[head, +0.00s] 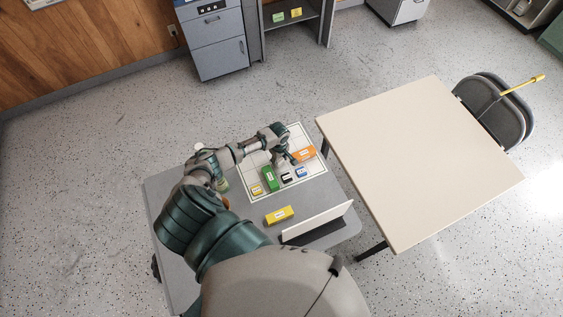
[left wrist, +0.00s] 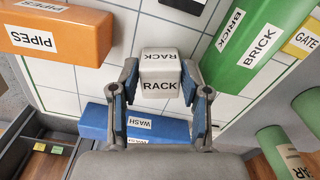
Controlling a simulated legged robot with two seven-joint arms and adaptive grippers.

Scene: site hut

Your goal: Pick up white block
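The white block (left wrist: 160,63), labelled RACK, stands between the two fingers of my left gripper (left wrist: 160,75) in the left wrist view. A fingertip is close against each side of it. I cannot tell whether the fingers press on it or leave a thin gap. My right gripper is not in view.
Close by are the blue WASH block (left wrist: 140,124), green BRICK block (left wrist: 258,40) and orange PIPES block (left wrist: 60,32). Yellow blocks (head: 279,215) lie on the grey table (head: 170,197). A white upright panel (head: 318,222) stands at its near side. A bare cream table (head: 420,160) is right.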

